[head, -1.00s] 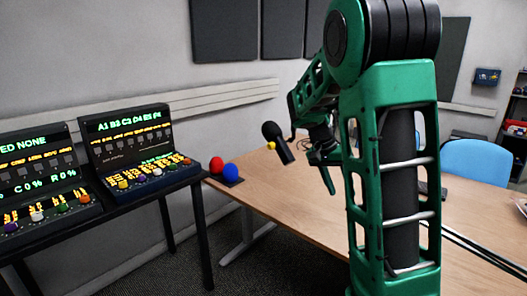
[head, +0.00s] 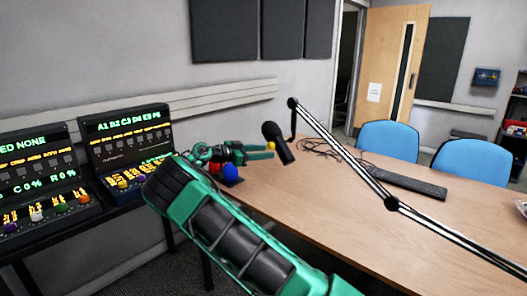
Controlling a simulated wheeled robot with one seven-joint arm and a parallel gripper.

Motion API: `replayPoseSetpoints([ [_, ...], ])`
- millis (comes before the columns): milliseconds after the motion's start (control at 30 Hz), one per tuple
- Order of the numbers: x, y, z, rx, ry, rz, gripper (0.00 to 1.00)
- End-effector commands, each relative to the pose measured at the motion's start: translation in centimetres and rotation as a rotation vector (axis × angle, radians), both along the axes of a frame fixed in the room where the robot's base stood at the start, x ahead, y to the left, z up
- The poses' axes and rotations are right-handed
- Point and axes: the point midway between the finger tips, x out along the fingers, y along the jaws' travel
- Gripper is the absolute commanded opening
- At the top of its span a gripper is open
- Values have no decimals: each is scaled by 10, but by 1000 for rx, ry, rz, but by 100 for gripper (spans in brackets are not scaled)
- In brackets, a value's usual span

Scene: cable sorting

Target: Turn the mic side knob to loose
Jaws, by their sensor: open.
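The black microphone (head: 284,152) hangs tilted from a boom arm (head: 350,160) above the left part of the wooden desk. A small yellow side knob (head: 270,146) shows on its left side. My gripper (head: 256,149) is just left of the knob, pointing right toward it. It is open, and nothing shows between its fingers. At this size I cannot tell whether a finger touches the knob. The knob's turn position is too small to read.
Consoles with lit displays (head: 127,123) stand on a dark table at left. A keyboard (head: 404,180) and cables (head: 322,147) lie on the desk (head: 330,225).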

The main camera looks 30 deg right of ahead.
Motion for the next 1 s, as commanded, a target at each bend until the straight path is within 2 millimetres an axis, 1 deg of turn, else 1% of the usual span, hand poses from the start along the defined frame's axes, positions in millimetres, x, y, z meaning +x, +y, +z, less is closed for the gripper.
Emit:
replayPoseSetpoints([
  [33,11,18,-3,-41,-26,26,44],
  [100,22,37,-5,-83,-61,53,44],
  [200,32,56,-7,-123,-97,80,44],
  [300,36,66,-8,-143,-118,95,44],
  [367,38,67,-8,-146,-123,99,44],
  [467,39,58,-8,-148,-124,99,44],
  [567,40,43,-8,-146,-122,96,44],
  [800,45,0,-8,-146,-123,96,44],
  [1000,48,-27,-8,-146,-121,97,44],
])
